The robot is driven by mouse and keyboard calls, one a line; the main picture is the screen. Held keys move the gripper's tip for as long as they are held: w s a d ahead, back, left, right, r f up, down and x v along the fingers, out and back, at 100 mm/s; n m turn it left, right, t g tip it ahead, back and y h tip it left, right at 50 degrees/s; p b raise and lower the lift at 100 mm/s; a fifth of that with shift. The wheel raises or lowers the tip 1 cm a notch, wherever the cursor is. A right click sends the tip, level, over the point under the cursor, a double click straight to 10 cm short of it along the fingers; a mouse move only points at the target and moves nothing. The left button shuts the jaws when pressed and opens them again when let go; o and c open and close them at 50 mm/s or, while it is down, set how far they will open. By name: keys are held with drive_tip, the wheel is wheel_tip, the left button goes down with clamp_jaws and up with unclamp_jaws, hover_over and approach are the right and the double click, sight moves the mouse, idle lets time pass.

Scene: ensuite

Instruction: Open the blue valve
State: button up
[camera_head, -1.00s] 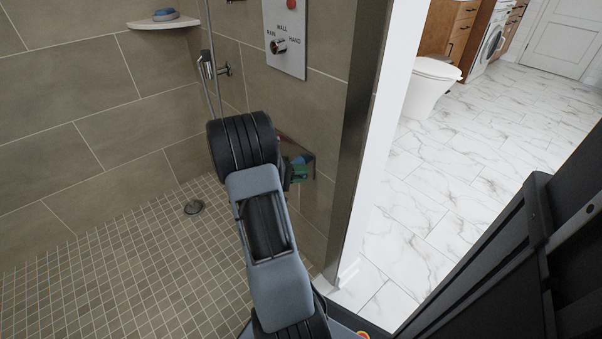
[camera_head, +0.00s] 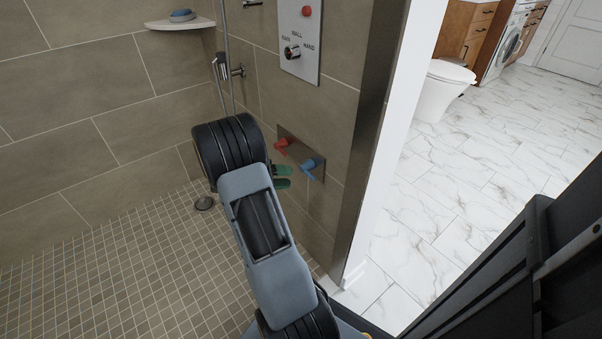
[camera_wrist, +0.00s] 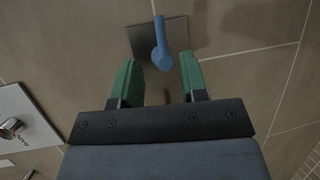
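The blue valve (camera_head: 310,167) is a lever handle on a metal plate (camera_head: 302,150) low on the tiled shower wall. A red valve (camera_head: 283,145) sits on the same plate to its left. In the wrist view the blue valve (camera_wrist: 160,48) lies ahead of my gripper, in line with the gap between its fingers. My gripper (camera_wrist: 160,78) has two green fingers spread apart with nothing between them. The green fingertips (camera_head: 283,176) also show in the head view, left of and a little below the blue valve. I see no contact with the valve.
A control panel (camera_head: 300,40) with a knob and red button is higher on the wall; it also shows at left in the wrist view (camera_wrist: 25,118). A wall edge (camera_head: 362,150) stands right of the plate. The tiled shower floor (camera_head: 110,270) is clear.

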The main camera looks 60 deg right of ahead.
drive_tip(key=shift+p+v, duration=0.5)
drive_tip(key=shift+v, duration=2.25)
drive_tip(key=s+a+r+n+t+y+p, duration=0.2)
drive_tip(key=a+r+t+y+p, duration=0.2)
drive_tip(key=a+r+p, duration=0.5)
drive_tip(key=s+a+r+n+t+y+p, duration=0.2)
drive_tip(key=a+r+p, duration=0.8)
drive_tip(key=r, duration=0.7)
drive_tip(key=s+a+r+n+t+y+p, duration=0.2)
drive_tip(key=a+r+t+y+p, duration=0.4)
drive_tip(key=r+p, duration=0.7)
drive_tip(key=a+r+n+t, duration=0.1)
drive_tip(key=a+t, duration=0.1)
drive_tip(key=a, duration=0.1)
drive_tip(key=shift+a+n, duration=0.3)
drive_tip(key=shift+n, duration=0.1)
